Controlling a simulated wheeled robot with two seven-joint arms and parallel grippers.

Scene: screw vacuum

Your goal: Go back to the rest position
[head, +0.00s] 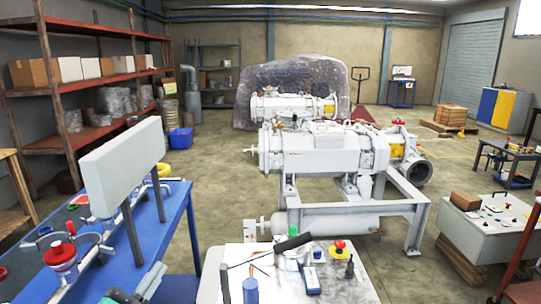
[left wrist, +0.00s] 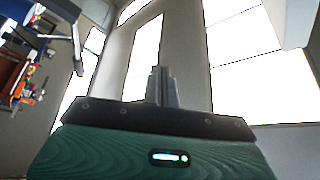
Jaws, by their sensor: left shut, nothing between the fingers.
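My left gripper (left wrist: 163,85) shows clearly in the left wrist view. Its two grey fingers are together, with nothing between them. Behind the fingers are a dark crossbar and a green body with a small lit display. The fingers stand against tall bright windows and a pale wall, clear of any object. In the head view I cannot surely tell the left gripper from the pale and teal shapes cut off at the lower left. My right gripper does not show.
A blue bench (head: 180,228) with a pale panel (head: 125,165) stands at the left. A small white table (head: 345,290) with tools is at the front. The large white vacuum pump (head: 318,157) on its frame stands behind it. Open floor (head: 215,175) lies between bench and pump.

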